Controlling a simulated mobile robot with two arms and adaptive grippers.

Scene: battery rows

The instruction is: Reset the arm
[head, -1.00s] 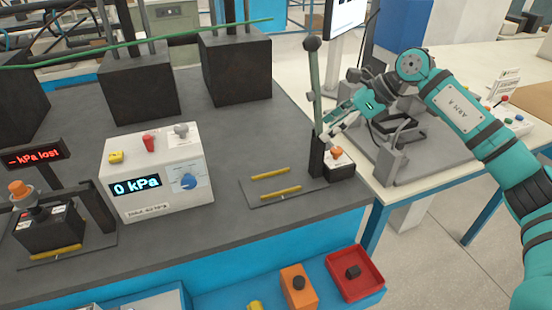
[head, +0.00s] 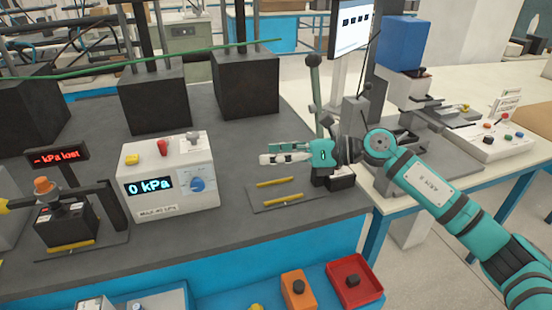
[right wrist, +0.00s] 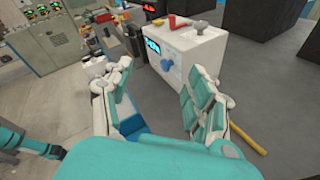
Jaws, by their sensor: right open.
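My right arm (head: 435,192) comes in from the right in the head view. Its right gripper (head: 263,154) points left above the grey bench, over the plate with two yellow bars. Its fingers are apart with nothing between them. In the right wrist view the gripper (right wrist: 154,76) is open, with the white meter box beyond its fingertips. The gripper partly hides the tall lever (head: 316,95) and its black base in the head view. I do not see my left gripper.
The white meter box (head: 150,208) reads 0 kPa. A small dark unit (head: 65,225) with an orange knob stands at left. Dark blocks (head: 245,85) stand behind.

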